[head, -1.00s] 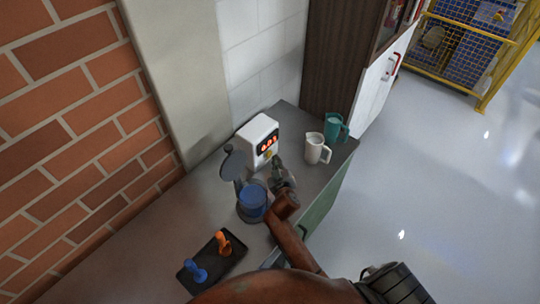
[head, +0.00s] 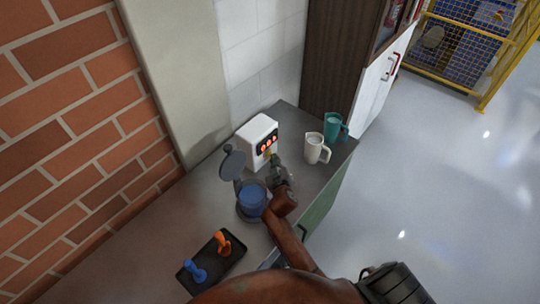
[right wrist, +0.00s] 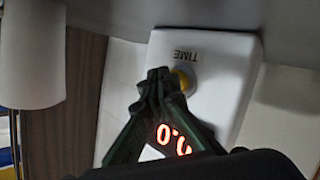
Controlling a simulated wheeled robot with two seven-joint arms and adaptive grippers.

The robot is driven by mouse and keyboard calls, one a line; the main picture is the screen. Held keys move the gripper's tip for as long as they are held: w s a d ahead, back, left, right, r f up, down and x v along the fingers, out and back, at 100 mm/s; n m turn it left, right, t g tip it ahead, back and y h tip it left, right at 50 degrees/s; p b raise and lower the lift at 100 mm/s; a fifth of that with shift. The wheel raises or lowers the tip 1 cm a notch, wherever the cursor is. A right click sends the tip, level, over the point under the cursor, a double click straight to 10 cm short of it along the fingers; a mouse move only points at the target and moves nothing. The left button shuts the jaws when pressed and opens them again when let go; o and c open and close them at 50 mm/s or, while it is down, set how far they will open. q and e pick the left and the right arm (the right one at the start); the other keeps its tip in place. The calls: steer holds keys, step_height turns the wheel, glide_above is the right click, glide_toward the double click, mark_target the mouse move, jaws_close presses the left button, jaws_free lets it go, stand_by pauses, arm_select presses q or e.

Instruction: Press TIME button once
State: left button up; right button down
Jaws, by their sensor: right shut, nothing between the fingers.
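The white timer box (head: 258,137) stands on the counter against the wall, with lit red digits on its dark front panel. In the right wrist view the word TIME on the white box (right wrist: 222,75) appears upside down beside a yellow round button (right wrist: 184,78). My right gripper (head: 273,160) is shut and empty in front of the box. In the right wrist view its closed fingertips (right wrist: 160,74) overlap the button's left edge. I cannot tell whether they touch it. The fingers hide part of the digits. My left gripper is not in view.
A white pitcher (head: 316,149) and a teal pitcher (head: 333,126) stand right of the box. A black tray (head: 211,262) holds a blue and an orange piece.

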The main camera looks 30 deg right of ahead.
steer(key=shift+w+a+f, duration=0.1)
steer(key=shift+w+a, duration=0.5)
stand_by(0.4)
steer(key=shift+s+f, duration=0.15)
stand_by(0.5)
steer(key=shift+s+f, duration=0.3)
steer(key=shift+s+d, duration=0.1)
steer(key=shift+s, duration=0.15)
steer(key=shift+s+r, duration=0.1)
steer(key=shift+s, duration=0.15)
steer(key=shift+s+d+p, duration=0.15)
steer(key=shift+s+p, duration=0.3)
steer(key=shift+p, duration=0.05)
steer(key=shift+s+d+r+p, duration=0.15)
steer(key=shift+s+d+p, duration=0.25)
steer(key=shift+s, duration=0.5)
steer(key=shift+s+d+r+p, duration=0.2)
steer(key=shift+s+d, duration=0.3)
steer(key=shift+s, duration=0.4)
